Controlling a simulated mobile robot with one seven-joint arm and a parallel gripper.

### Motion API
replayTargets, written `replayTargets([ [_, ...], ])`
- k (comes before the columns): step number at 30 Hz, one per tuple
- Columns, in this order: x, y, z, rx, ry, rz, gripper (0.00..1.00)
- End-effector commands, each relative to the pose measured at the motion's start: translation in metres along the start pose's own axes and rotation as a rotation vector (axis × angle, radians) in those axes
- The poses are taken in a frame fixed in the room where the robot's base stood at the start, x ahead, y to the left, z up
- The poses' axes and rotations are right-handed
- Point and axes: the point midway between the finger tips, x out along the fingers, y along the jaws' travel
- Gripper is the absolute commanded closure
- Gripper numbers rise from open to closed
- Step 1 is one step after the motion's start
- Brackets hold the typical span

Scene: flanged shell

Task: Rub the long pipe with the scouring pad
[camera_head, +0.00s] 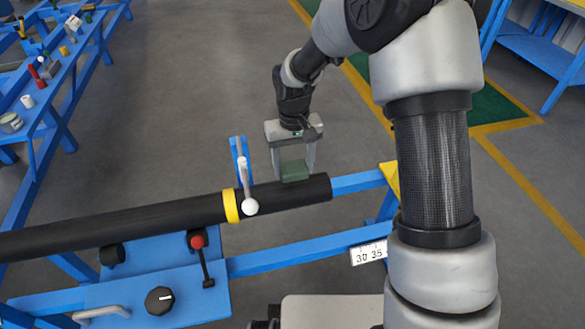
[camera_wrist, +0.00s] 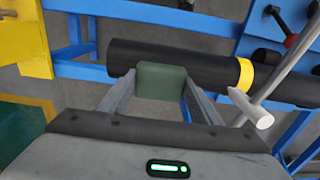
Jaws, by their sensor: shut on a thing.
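The long black pipe (camera_head: 120,226) lies across the blue stand, with a yellow band (camera_head: 230,206) near its right end. My gripper (camera_head: 294,172) is shut on the green scouring pad (camera_head: 294,171), just above and behind the pipe's right end part. In the wrist view the pad (camera_wrist: 161,80) sits between the fingertips and overlaps the edge of the pipe (camera_wrist: 190,66). Whether the pad touches the pipe I cannot tell for sure; it looks very close or touching.
A white-knobbed lever (camera_head: 249,206) stands over the pipe left of the pad. A red-knobbed lever (camera_head: 198,242) and a black dial (camera_head: 159,300) are on the blue panel. A yellow plate (camera_head: 390,180) is right of the pipe's end.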

Motion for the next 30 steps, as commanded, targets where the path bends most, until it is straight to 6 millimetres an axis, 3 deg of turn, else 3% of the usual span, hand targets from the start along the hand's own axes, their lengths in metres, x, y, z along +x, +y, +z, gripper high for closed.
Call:
replayTargets([
  [12, -0.041, 0.003, -0.001, 0.003, 0.002, 0.000, 0.63],
  [30, -0.044, 0.004, -0.001, 0.003, 0.002, 0.000, 0.63],
])
